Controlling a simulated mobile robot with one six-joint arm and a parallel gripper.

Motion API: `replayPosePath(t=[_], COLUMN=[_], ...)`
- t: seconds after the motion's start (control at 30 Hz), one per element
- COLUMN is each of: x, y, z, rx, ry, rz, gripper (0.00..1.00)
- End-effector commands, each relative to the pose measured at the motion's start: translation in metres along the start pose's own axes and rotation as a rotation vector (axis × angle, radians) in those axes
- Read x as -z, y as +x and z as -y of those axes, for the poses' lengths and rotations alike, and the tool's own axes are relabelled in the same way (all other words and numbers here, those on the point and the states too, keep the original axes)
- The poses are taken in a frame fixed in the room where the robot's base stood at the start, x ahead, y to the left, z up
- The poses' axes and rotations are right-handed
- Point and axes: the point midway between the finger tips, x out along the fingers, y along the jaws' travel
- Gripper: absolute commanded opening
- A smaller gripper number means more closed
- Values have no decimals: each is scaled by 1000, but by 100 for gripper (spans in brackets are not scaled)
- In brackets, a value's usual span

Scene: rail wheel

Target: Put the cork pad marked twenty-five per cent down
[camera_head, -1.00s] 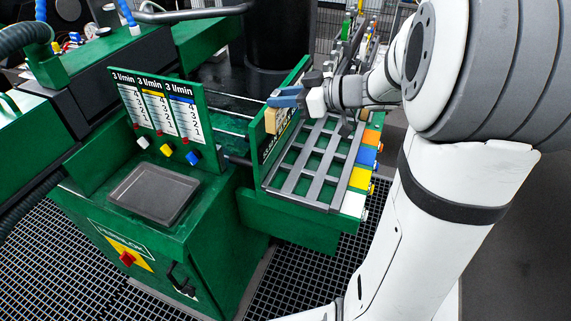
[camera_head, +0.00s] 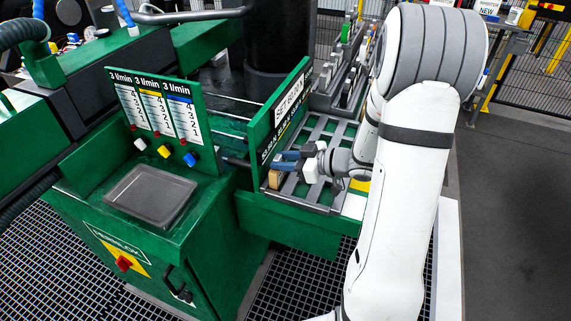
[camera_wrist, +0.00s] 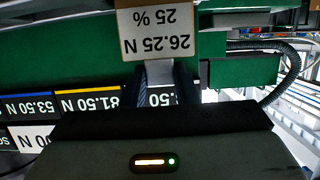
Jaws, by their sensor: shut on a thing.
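The cork pad (camera_head: 274,180) is a small tan block at the near left end of the grey slatted rack (camera_head: 318,133). In the wrist view its white label (camera_wrist: 158,32) reads 26.25 N, 25 %, upside down. My gripper (camera_head: 280,169) is shut on the pad, its blue-grey fingers reaching in from the right. I cannot tell whether the pad touches the rack or hangs just above it. My arm and gripper hide the rack's right and near parts.
A green panel marked SET BANK (camera_head: 288,103) rises along the rack's left side. A green cabinet (camera_head: 215,228) with an empty grey tray (camera_head: 150,194) stands to the left, below flow gauges (camera_head: 157,108). A grey holder with upright pieces (camera_head: 345,72) stands behind the rack.

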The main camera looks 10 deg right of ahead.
Motion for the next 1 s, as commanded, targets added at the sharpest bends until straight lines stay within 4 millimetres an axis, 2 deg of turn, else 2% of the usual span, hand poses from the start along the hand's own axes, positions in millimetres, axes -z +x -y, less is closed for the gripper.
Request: replayPosePath(t=[0.03, 0.1, 0.33, 0.8, 0.83, 1.0], x=[-8, -11, -11, -26, -27, -29], y=[2, 3, 3, 7, 7, 7], z=[0, 0, 0, 1, 1, 2], rx=[1, 0, -1, 0, 0, 1], ry=[5, 2, 1, 9, 10, 13], rz=[0, 0, 0, 3, 4, 6], gripper=[0, 0, 0, 0, 27, 41])
